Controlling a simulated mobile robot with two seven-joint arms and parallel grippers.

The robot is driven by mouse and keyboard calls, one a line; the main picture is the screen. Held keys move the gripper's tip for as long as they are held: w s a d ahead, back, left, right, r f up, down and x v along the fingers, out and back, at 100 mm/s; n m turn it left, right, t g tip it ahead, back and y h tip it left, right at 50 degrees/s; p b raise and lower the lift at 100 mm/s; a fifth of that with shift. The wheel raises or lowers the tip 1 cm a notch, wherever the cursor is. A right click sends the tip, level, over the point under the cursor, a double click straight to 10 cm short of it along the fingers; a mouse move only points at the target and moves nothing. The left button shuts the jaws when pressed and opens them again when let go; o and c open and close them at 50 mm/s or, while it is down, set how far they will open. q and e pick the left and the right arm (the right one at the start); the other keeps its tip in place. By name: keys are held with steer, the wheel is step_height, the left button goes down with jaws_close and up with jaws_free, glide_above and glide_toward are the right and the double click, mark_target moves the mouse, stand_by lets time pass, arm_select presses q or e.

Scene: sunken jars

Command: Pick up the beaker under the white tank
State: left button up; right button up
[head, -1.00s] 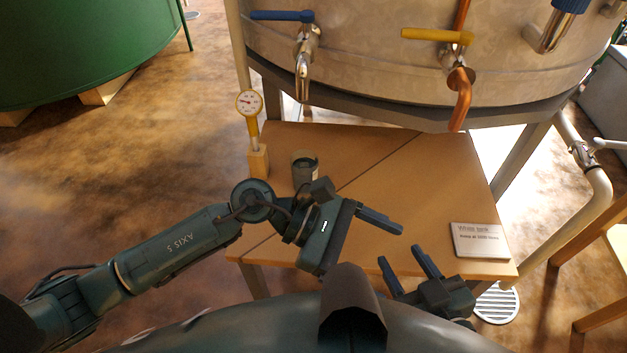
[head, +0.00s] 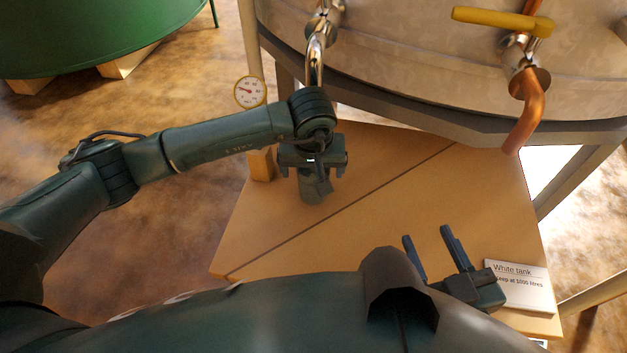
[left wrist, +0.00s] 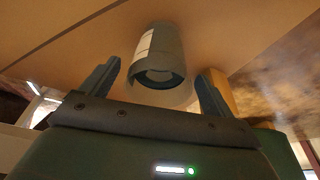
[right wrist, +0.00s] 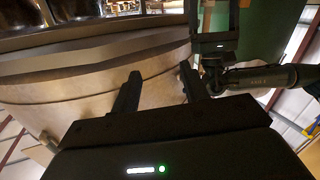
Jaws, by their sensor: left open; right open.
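The beaker (left wrist: 165,58) is a grey cylinder with a pale label, standing on the wooden table in the left wrist view. In the head view it is hidden behind my left gripper (head: 312,160). My left gripper is open. In the left wrist view its fingers lie on either side of the beaker's near end; I cannot tell whether they touch it. The white tank (head: 400,55) is a pale metal vessel above the table (head: 400,200). My right gripper (head: 427,240) is open and empty, over the table's front right part.
A chrome tap (head: 316,50) and a copper spout (head: 525,115) hang from the tank. A "White tank" sign (head: 520,285) is at the right. The table's middle is clear.

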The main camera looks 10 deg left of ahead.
arm_select(q)
steer(key=x, duration=0.3)
steer(key=shift+s+d+f+b, duration=0.1)
steer(key=shift+f+b, duration=0.1)
steer(key=shift+b, duration=0.1)
steer(key=shift+c, duration=0.2)
steer(key=c, duration=1.2)
steer(key=shift+c, duration=0.4)
steer(key=shift+r, duration=0.2)
